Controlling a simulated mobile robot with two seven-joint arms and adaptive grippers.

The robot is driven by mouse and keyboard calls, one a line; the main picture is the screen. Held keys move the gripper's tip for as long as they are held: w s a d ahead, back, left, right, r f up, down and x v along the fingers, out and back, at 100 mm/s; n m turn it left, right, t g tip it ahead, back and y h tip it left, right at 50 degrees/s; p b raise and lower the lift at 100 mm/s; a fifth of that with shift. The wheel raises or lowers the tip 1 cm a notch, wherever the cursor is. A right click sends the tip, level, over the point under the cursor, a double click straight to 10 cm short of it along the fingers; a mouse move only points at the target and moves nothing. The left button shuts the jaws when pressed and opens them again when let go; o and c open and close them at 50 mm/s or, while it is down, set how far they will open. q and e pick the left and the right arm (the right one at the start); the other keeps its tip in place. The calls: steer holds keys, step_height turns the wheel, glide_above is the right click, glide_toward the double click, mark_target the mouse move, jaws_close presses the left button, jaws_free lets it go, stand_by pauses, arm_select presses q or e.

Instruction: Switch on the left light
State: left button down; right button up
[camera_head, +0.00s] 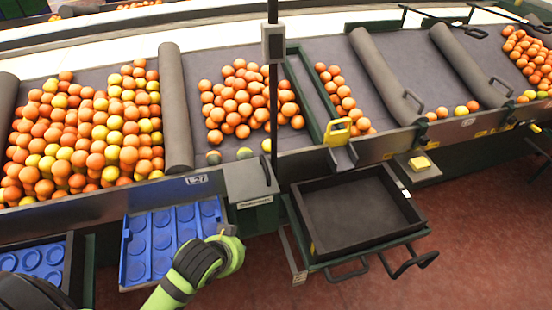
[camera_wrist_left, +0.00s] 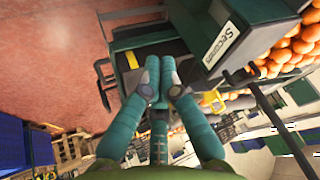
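No lamp that I can identify as the left light shows in either view. A small grey box (camera_head: 273,43) is fixed on a dark upright pole; I cannot tell whether it is a switch. A yellow button-like piece (camera_head: 420,163) sits on a grey housing at the right. My left gripper (camera_head: 229,236) is low in the head view, in front of the conveyor, near the grey labelled box (camera_head: 250,180). In the left wrist view its teal fingers (camera_wrist_left: 160,66) meet closely at the tips, with nothing seen between them. My right gripper is in neither view.
Oranges lie in groups on the conveyor (camera_head: 330,100), split by grey rollers (camera_head: 176,110). A blue tray (camera_head: 160,245) is at the lower left. An empty black tray (camera_head: 350,212) juts out at centre right. The red floor (camera_head: 460,250) is clear at the right.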

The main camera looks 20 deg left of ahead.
mark_target(276, 47)
arm_select(q)
steer(key=w+r+m+t+h, duration=0.1)
steer(key=w+r+m+t, duration=0.2)
steer(key=r, duration=0.9)
steer(key=w+r+m+t+h, duration=0.1)
steer(key=w+r+m+t, duration=0.2)
steer(key=r, duration=0.9)
steer(key=w+r+m+t+h, duration=0.1)
steer(key=w+r+m+t, duration=0.3)
steer(key=w+r+m, duration=0.4)
step_height(276, 47, up, 4)
steer(key=shift+w+d+f+m, duration=0.1)
steer(key=shift+w+d+m, duration=0.25)
steer(key=shift+w, duration=0.1)
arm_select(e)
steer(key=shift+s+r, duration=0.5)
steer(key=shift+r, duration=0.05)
